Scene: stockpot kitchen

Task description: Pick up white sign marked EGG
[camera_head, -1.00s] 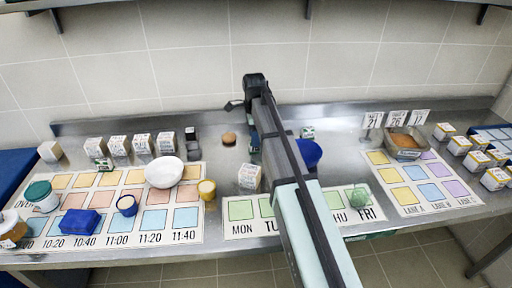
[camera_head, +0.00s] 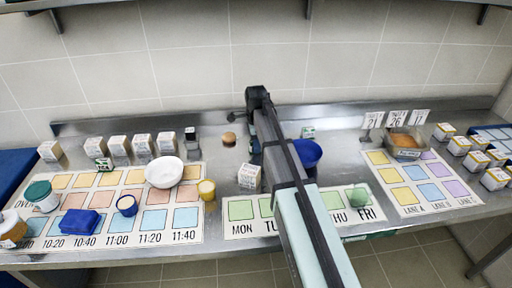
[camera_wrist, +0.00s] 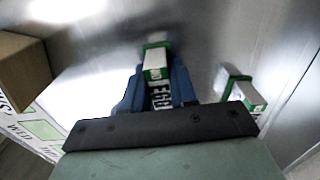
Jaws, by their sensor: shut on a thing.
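The white sign marked EGG (camera_wrist: 154,64), with green edges, stands between my gripper's dark blue fingers in the wrist view. My gripper (camera_wrist: 157,88) is shut on it. The sign cannot be made out there. I cannot tell whether the sign's base touches the counter.
Another small green-and-white sign (camera_wrist: 246,95) stands to the right; it also shows in the head view (camera_head: 308,132). A white carton (camera_head: 249,177) stands front left, a brown bun (camera_head: 229,138) left.

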